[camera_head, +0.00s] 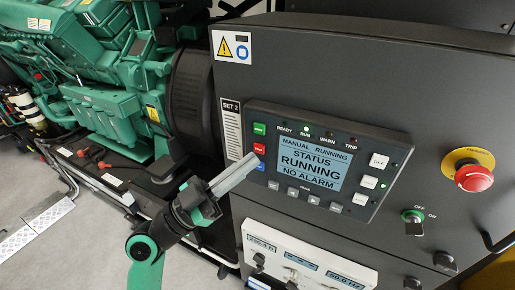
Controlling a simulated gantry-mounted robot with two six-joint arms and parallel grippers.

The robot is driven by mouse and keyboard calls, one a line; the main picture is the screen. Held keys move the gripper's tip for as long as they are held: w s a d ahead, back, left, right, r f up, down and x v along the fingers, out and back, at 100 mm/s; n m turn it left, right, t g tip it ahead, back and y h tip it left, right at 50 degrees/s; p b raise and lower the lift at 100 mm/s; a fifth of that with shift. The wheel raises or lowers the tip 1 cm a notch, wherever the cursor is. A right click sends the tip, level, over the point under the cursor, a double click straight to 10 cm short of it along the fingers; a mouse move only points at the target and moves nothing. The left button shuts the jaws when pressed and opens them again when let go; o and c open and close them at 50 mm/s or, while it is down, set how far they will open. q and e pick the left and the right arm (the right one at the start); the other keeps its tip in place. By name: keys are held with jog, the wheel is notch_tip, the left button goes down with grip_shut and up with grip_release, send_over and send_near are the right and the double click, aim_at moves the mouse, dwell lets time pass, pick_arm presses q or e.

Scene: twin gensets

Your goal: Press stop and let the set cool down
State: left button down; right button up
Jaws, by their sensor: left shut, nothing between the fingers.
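The control panel (388,141) of SET 2 is fixed to a dark cabinet. Its screen (311,164) reads MANUAL RUNNING, STATUS RUNNING, NO ALARM. Down the panel's left side are a green button (259,128), a red button (259,148) and a blue button (261,166). My left gripper (253,158) is shut and empty, coming from the lower left. Its fingertips are at the panel's left edge, just left of the red and blue buttons; I cannot tell whether they touch. My right gripper is not in view.
A red emergency stop (474,178) on a yellow disc and a key switch (413,216) are on the cabinet at right. A white meter panel (305,262) with knobs is below. The green engine (105,115) stands behind at left, with grey floor in front.

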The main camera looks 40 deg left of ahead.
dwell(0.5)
pick_arm(q)
jog(key=shift+w+a+b, duration=0.15)
jog(key=shift+w+b, duration=0.25)
jog(key=shift+w, duration=0.05)
jog(key=shift+w+a+b, duration=0.15)
jog(key=shift+w+b, duration=0.25)
dwell(0.5)
jog(key=shift+s, duration=0.1)
jog(key=shift+s+d, duration=0.3)
jog(key=shift+s, duration=0.45)
jog(key=s+d, duration=0.2)
jog(key=s, duration=0.3)
jog(key=shift+s, duration=0.35)
